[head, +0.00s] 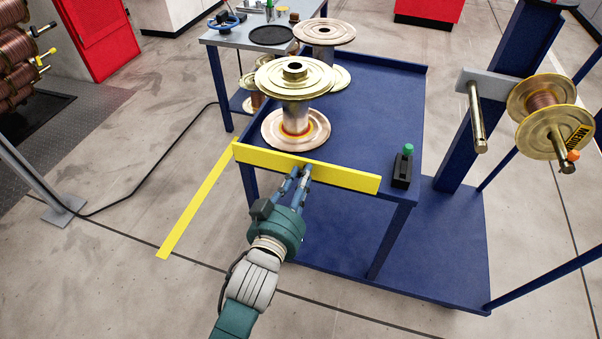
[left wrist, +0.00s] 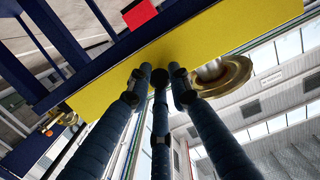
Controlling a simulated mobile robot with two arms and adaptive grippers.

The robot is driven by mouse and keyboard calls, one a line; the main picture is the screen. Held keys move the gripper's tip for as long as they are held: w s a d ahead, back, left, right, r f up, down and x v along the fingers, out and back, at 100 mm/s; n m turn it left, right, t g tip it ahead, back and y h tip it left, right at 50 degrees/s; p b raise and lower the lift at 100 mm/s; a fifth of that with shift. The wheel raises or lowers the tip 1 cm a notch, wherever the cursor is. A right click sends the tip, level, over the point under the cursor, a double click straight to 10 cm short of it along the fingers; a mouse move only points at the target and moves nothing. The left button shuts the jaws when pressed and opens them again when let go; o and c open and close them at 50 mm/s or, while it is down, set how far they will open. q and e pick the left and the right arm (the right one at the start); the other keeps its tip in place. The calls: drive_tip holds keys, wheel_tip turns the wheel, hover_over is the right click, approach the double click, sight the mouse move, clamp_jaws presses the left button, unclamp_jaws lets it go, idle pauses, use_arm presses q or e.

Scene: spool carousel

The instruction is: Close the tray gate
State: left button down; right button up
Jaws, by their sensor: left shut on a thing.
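The yellow tray gate (head: 345,177) is a flat bar along the front edge of the blue tray (head: 365,130). Its right end lies a little left of a black block with a green knob (head: 403,168) at the tray's front right corner. My left gripper (head: 304,172) is at the gate's front face near its middle, with its fingers closed on a small dark knob (left wrist: 159,78). The fingers partly hide the knob. In the left wrist view the yellow gate (left wrist: 105,90) fills the space beyond the fingertips. My right gripper is not in view.
A large spool (head: 296,110) stands on the tray just behind the gate, with another spool (head: 324,33) farther back. A blue post with a spool on a peg (head: 540,105) stands right. A yellow strip (head: 195,205) seems to lie on the floor left, beside open floor.

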use_arm(q)
drive_tip(key=shift+f, duration=0.2)
drive_tip(key=c, duration=1.6)
unclamp_jaws()
drive_tip(key=shift+r, duration=0.1)
drive_tip(key=v, duration=1.2)
